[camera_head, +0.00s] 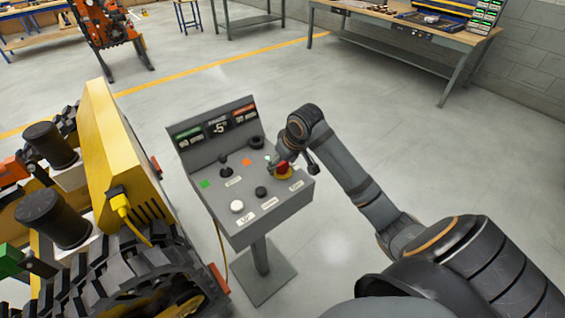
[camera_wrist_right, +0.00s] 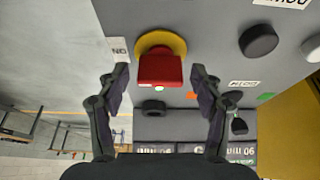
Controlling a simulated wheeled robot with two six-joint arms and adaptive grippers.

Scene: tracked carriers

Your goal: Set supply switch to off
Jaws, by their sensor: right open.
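A grey control console (camera_head: 285,205) stands on a post. A red handle on a round yellow base, which looks like the supply switch (camera_head: 284,172), is at its right side, partly hidden by my right gripper. In the right wrist view the red handle (camera_wrist_right: 160,69) shows as a block in front of the yellow disc, beside a partly hidden label. My right gripper (camera_head: 279,162) is open at the switch. In the wrist view its fingers (camera_wrist_right: 161,90) stand apart on either side of the handle, with gaps. My left gripper is not in view.
The console also carries a black knob (camera_head: 261,191), a white button (camera_head: 236,206), a joystick (camera_head: 223,160) and a raised display panel (camera_head: 216,130). A yellow tracked carrier (camera_head: 115,150) stands close at the left. The floor right of the console is clear.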

